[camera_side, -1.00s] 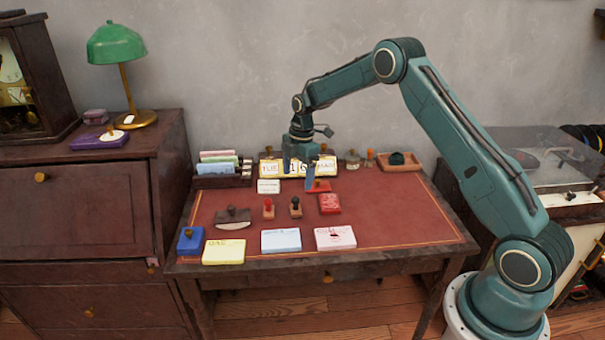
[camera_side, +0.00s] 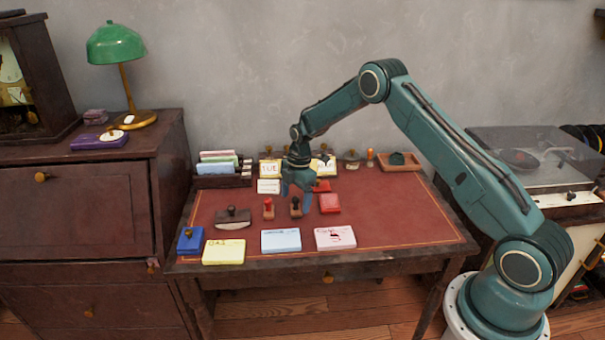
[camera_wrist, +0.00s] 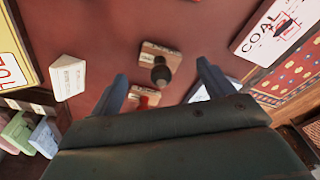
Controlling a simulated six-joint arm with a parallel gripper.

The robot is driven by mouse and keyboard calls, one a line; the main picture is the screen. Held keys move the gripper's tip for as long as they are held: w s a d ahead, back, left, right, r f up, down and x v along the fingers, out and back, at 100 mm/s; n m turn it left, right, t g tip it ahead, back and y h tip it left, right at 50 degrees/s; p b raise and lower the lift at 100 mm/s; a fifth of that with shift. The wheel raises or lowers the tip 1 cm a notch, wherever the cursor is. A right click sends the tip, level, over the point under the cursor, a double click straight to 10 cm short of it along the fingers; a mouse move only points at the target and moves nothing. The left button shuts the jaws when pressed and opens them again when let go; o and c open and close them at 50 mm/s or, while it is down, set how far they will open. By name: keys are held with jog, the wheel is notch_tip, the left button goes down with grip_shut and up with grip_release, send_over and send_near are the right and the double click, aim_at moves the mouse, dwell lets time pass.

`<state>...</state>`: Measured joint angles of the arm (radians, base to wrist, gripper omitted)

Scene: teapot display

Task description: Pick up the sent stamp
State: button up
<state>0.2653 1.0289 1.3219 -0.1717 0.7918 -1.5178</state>
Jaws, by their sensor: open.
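Two small stamps stand side by side on the red desk mat (camera_side: 370,225). One has a red knob (camera_side: 268,208) and the other a dark knob (camera_side: 295,208); I cannot read which is the sent stamp. In the wrist view, the dark-knob stamp (camera_wrist: 160,62) stands upright between and beyond my fingertips. The red-knob stamp (camera_wrist: 145,97) is nearer, partly hidden by my gripper body. My gripper (camera_side: 298,189) is open and empty, above and just behind the dark-knob stamp in the side view. Both fingers also show in the wrist view (camera_wrist: 164,85).
A rocker blotter (camera_side: 232,217) lies left of the stamps, and a red block (camera_side: 329,203) lies right. A calendar (camera_side: 270,169) and card rack (camera_side: 222,180) stand behind.

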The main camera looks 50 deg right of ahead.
aim_at(295, 197)
jog(key=shift+a+f, duration=0.15)
jog(key=shift+f, duration=1.25)
jog(key=c, duration=1)
jog(key=shift+c, duration=0.2)
jog(key=shift+r, duration=0.15)
notch_tip(295, 197, up, 20)
